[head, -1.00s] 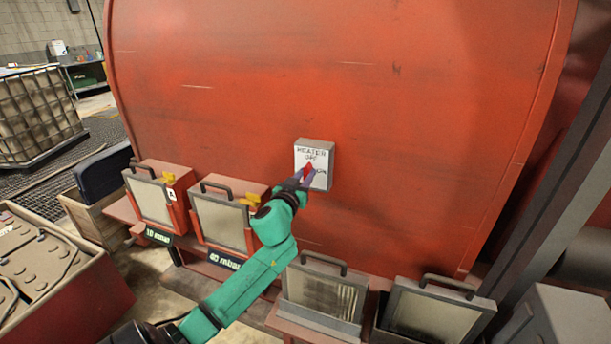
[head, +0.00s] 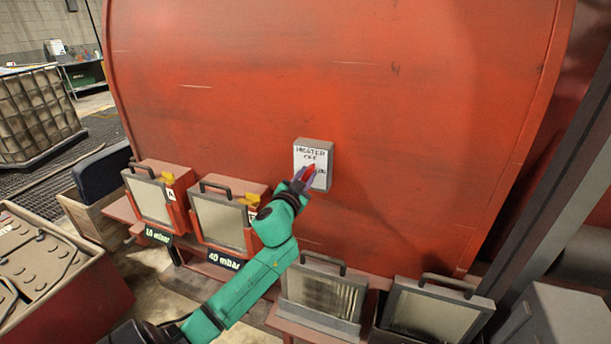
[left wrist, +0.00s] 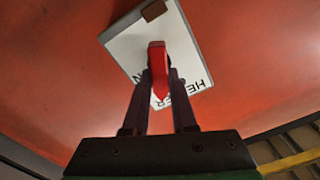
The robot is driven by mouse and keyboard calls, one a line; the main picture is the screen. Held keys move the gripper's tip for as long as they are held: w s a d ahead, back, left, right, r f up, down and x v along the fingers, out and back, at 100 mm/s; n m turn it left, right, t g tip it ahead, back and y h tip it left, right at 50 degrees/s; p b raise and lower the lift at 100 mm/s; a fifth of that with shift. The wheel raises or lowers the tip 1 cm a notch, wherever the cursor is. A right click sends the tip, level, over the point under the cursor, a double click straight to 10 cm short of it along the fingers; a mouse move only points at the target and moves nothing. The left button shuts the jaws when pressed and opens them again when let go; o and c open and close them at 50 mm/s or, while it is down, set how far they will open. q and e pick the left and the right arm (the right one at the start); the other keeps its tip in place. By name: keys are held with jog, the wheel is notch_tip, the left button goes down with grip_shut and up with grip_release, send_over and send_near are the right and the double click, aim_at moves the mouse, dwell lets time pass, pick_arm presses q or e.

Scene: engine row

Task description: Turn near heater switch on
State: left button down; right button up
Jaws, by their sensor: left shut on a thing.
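The heater switch is a grey box with a white face plate (head: 325,155) on the red tank wall. The plate reads HEATER, with OFF at the top and ON at the right. Its red knob (head: 310,171) is tilted toward the upper right, between OFF and ON. My left gripper (head: 303,180) is shut on the knob. In the left wrist view the fingers (left wrist: 160,80) stand on both sides of the red knob (left wrist: 157,57), against the white plate (left wrist: 185,45). The fingers cover part of the lettering. My right gripper is not in view.
The red tank (head: 400,80) fills the background. Below it stand panels with handles, two red-framed at the left (head: 222,222) and two grey at the right (head: 430,312). A grey post (head: 560,190) rises at the right. The wall around the switch is clear.

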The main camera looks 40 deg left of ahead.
pick_arm(q)
jog(key=m, duration=0.8)
jog(key=f+m, duration=0.1)
jog(key=m, duration=0.3)
jog(key=shift+w+d+m, duration=0.1)
jog(key=shift+d+m, duration=0.25)
jog(key=shift+m, duration=0.05)
jog(key=shift+f, duration=0.1)
jog(key=c, duration=0.7)
grip_release()
